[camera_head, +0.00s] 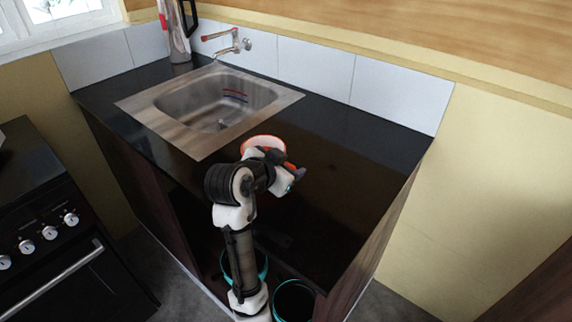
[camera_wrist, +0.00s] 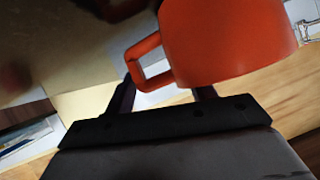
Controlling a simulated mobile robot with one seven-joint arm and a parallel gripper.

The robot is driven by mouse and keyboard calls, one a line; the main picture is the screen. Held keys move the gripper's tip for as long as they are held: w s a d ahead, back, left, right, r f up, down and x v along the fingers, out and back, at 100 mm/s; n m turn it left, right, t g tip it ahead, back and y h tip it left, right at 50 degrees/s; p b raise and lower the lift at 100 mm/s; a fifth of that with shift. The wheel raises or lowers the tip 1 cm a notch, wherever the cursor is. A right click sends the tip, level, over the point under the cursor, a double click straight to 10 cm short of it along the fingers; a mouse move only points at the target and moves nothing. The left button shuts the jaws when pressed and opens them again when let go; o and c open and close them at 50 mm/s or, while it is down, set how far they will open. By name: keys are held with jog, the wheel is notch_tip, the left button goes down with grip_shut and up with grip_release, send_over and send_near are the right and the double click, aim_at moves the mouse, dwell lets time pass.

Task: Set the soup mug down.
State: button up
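The orange-red soup mug (camera_head: 263,143) shows at the end of my arm in the head view, near the front right of the sink, partly hidden by my wrist. It fills the upper middle of the wrist view (camera_wrist: 228,42), with its square handle (camera_wrist: 135,66) toward the left. My gripper (camera_wrist: 163,92) has one finger by the handle and the other running behind the mug body. It appears shut on the mug, but the fingertips are hidden. I cannot tell whether the mug's base touches the counter (camera_head: 340,150).
The steel sink (camera_head: 285,98) with its tap (camera_head: 233,45) lies behind and left of the mug. A tall container (camera_head: 175,35) stands at the back corner. The dark counter right of my gripper is clear. A stove (camera_head: 50,230) stands at left; teal-rimmed bins (camera_head: 294,298) are below.

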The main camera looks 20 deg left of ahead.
jog(key=o, duration=0.4)
